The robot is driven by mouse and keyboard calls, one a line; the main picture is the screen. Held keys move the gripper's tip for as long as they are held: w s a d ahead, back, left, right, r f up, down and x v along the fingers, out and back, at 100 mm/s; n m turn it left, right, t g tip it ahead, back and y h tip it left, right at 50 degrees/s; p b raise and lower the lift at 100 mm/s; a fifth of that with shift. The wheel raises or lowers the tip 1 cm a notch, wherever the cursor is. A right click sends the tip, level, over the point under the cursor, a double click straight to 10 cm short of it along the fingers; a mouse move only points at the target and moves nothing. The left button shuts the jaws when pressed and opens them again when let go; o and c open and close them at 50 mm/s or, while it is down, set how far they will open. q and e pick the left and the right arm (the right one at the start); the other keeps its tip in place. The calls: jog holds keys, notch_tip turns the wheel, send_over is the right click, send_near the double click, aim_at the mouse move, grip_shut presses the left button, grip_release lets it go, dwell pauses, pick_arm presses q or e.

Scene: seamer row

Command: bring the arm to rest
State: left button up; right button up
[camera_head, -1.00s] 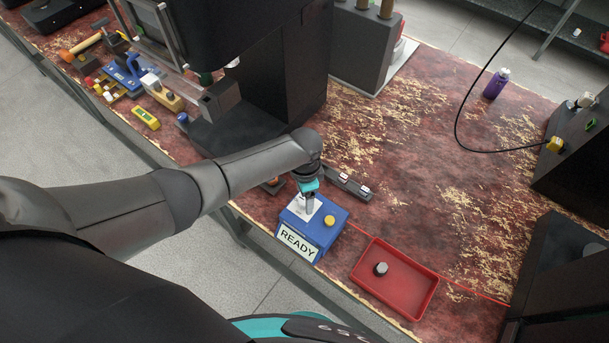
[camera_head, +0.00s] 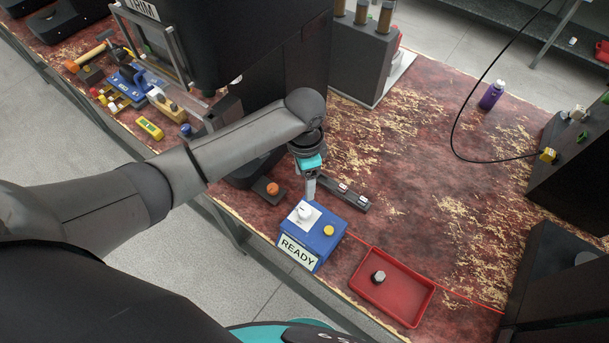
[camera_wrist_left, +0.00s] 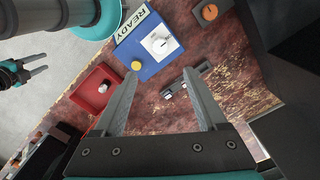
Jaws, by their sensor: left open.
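My left gripper (camera_head: 310,186) is above and behind the blue box in the head view, pointing down. In the left wrist view its two fingers (camera_wrist_left: 161,76) are apart with nothing between them. The blue box (camera_head: 325,235), marked READY, has a white dial (camera_head: 303,212) and a yellow button (camera_head: 328,231) on top. It also shows in the left wrist view (camera_wrist_left: 146,62), beyond the fingertips. My right gripper (camera_wrist_left: 38,64) shows at the left edge of the left wrist view, over the floor, its fingers apart and empty.
A red tray (camera_head: 392,313) with a dark, pale-topped knob (camera_head: 378,277) lies right of the box. The large black machine (camera_head: 275,85) stands behind my arm. The table's middle right is clear.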

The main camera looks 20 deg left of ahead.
dwell(0.4)
pick_arm(q)
jog(key=s+d+n+t+h, duration=0.25)
jog(key=s+d, duration=0.25)
jog(key=s, duration=0.4)
jog(key=s+a+r+n+t+y, duration=0.1)
jog(key=s+a+r+n, duration=0.15)
jog(key=s+a, duration=0.2)
jog(key=s+a+r+n+y, duration=0.1)
jog(key=s+a+r+n, duration=0.1)
jog(key=s+a+n, duration=0.25)
notch_tip(320, 180, down, 33)
jog(key=s+g+b, duration=0.1)
jog(key=s+b, duration=0.1)
jog(key=b, duration=0.8)
jog(key=s+a+f+b, duration=0.1)
jog(key=s+f+b, duration=0.3)
jog(key=s+f, duration=0.3)
jog(key=s+a+f+g+b, duration=0.1)
jog(key=s+f+b, duration=0.3)
jog(key=s+f, duration=0.4)
notch_tip(320, 180, down, 6)
jog(key=shift+s+a+r+m, duration=0.15)
jog(key=shift+a+m, duration=0.3)
jog(key=shift+a, duration=0.3)
